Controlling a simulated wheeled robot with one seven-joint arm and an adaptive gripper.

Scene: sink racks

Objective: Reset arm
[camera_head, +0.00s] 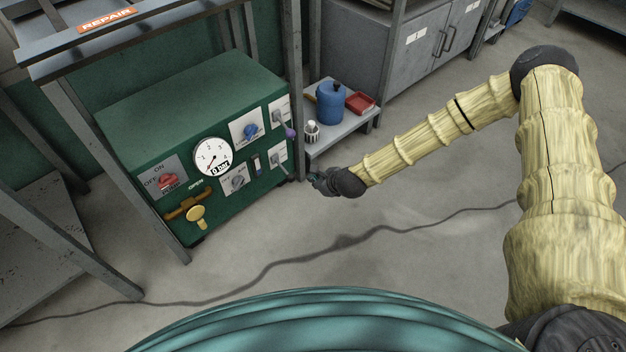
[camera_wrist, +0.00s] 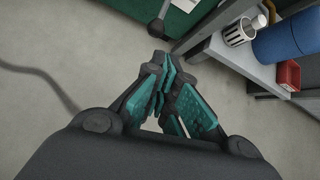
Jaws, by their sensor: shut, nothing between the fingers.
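My arm reaches in from the right in the head view, covered in a pale yellow sleeve. My gripper (camera_head: 318,181) is at its end, in front of the right edge of a green control panel box (camera_head: 201,107) and apart from it. In the wrist view my gripper (camera_wrist: 163,72) has its teal-padded fingers drawn together with nothing between them. The panel carries a round gauge (camera_head: 213,157), a red knob (camera_head: 168,181), blue and grey knobs, a yellow-brown valve handle (camera_head: 196,216) and levers at its right side. One lever with a dark ball end (camera_wrist: 156,28) shows just beyond the fingertips.
A grey shelf (camera_head: 345,128) right of the panel holds a blue canister (camera_head: 330,103), a red tray (camera_head: 360,102) and a white ribbed item (camera_head: 312,131). Metal posts frame the panel. Grey cabinets (camera_head: 430,45) stand behind. A dark cable (camera_head: 330,247) crosses the otherwise clear floor.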

